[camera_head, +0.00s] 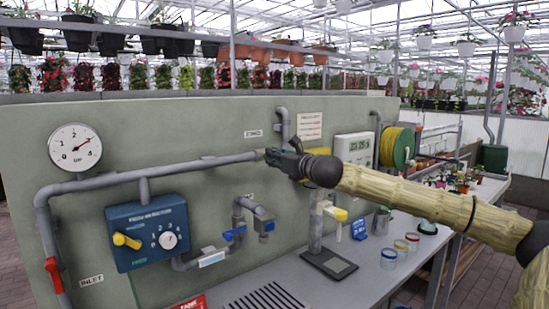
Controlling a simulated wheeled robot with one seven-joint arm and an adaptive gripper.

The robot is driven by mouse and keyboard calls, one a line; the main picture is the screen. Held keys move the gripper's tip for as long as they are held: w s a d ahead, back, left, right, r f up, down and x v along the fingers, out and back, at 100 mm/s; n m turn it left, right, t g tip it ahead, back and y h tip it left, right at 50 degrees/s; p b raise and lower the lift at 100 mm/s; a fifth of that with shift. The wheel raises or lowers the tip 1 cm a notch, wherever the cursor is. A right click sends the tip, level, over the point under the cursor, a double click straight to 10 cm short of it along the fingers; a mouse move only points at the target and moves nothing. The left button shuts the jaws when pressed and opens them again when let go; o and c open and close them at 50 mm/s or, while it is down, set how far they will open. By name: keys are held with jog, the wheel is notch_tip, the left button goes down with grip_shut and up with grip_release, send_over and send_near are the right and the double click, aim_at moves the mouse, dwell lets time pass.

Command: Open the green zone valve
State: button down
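My gripper (275,155) is in front of the wall panel, at the right end of the long grey pipe (170,170). My arm reaches in from the right. The gripper is small and dark here, so I cannot tell whether it is open or touching the pipe. I cannot make out a green valve handle; the gripper and arm hide part of the pipework.
A round gauge (75,147) and a blue control box (150,236) are on the wall panel (200,115).

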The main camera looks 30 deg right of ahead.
jog(key=shift+n, duration=0.3)
jog(key=shift+a+f+n+p, duration=0.1)
jog(key=shift+n+p, duration=0.9)
jog(key=shift+n, duration=3.35)
jog(key=shift+a+n+p, duration=0.1)
jog(key=shift+n+p, duration=0.85)
jog(key=shift+n, duration=3.4)
jog(key=c, duration=1.5)
grip_release()
jog(key=shift+w+f, duration=0.15)
jog(key=shift+f, duration=0.1)
